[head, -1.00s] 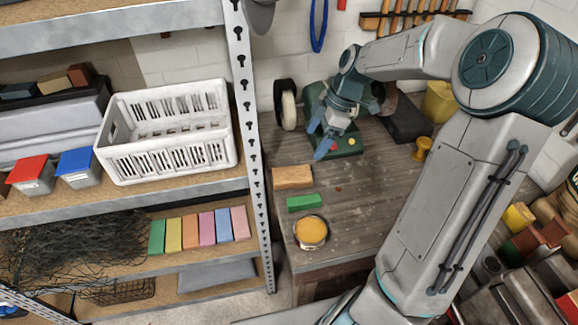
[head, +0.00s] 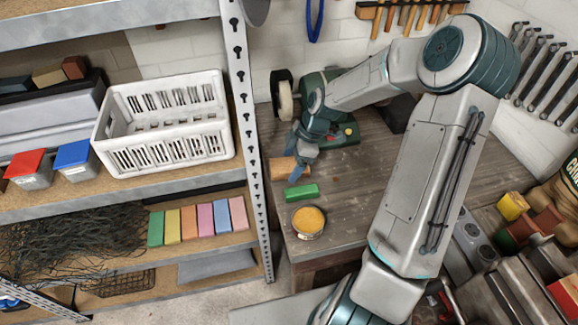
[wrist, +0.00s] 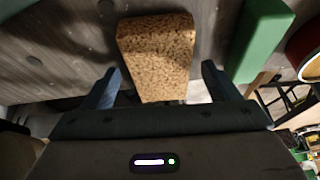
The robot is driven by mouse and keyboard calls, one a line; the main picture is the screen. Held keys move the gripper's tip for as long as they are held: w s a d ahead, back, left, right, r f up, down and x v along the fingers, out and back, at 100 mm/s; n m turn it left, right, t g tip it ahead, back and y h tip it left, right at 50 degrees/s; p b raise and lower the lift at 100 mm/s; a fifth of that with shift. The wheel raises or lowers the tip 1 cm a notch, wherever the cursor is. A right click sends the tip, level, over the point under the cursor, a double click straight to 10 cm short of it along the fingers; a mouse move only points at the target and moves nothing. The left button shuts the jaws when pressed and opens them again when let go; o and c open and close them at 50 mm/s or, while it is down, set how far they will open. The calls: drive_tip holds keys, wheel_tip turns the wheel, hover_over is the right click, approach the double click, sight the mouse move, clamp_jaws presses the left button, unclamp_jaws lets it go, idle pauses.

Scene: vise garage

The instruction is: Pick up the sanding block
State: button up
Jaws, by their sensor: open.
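The sanding block, a tan, speckled, cork-like block (head: 279,170), lies on the workbench near its left edge. My gripper (head: 296,170) is over it and hides its right part in the head view. In the wrist view the block (wrist: 158,50) lies ahead of my gripper (wrist: 162,73), lined up with the gap between the two blue fingers. The fingers are apart, and nothing is held. Whether the near end of the block is between the fingertips or still below them is hard to tell.
A green block (head: 302,197) lies close beside it and shows just right of the right finger in the wrist view (wrist: 258,38). An open orange tin (head: 308,222) stands nearer. A green bench machine (head: 345,133) stands behind. A metal shelf post (head: 252,130) rises at left.

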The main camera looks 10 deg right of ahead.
sight(286, 165)
drive_tip(key=shift+a+f, duration=0.1)
drive_tip(key=shift+f, duration=0.1)
drive_tip(key=c, duration=1.1)
drive_tip(key=shift+o, duration=0.2)
drive_tip(key=shift+r, duration=0.15)
drive_tip(key=v, duration=0.2)
drive_tip(key=a+v, duration=0.1)
drive_tip(key=v, duration=0.1)
drive_tip(key=shift+r, duration=0.25)
drive_tip(key=s+d+r, duration=0.5)
drive_tip(key=d+r, duration=0.1)
drive_tip(key=d, duration=0.3)
drive_tip(key=shift+s+d+r, duration=0.3)
drive_tip(key=shift+s, duration=0.1)
